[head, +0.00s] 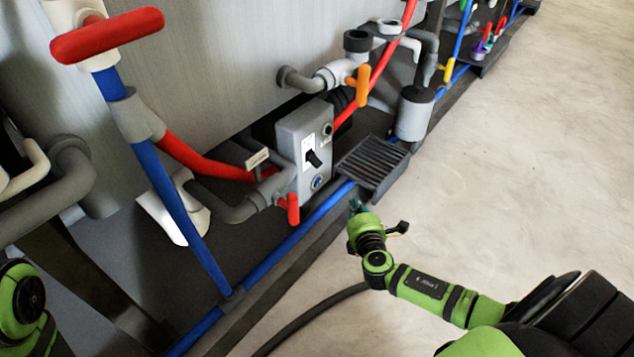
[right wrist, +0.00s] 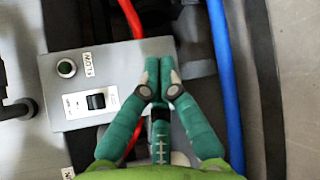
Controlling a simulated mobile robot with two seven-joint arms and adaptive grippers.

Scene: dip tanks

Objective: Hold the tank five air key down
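A grey control box (head: 300,140) stands low beside the tank wall. A black rocker key (head: 313,158) sits on a white plate on its face, and a round button (head: 327,129) is above it. In the right wrist view the key (right wrist: 95,101) and the button (right wrist: 66,68) lie left of the fingers. I cannot read the labels well enough to tell a tank number. My right gripper (head: 355,203) is near the box, to its lower right; in the wrist view its teal fingers (right wrist: 160,76) are together and empty, apart from the key. My left gripper is out of view; only arm parts show lower left.
A red-handled valve (head: 292,208) and grey pipes are left of the box. A black grate (head: 374,165) and a grey cylinder (head: 414,114) are to its right. A blue pipe (head: 292,245) runs along the floor. Open floor (head: 540,150) lies to the right.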

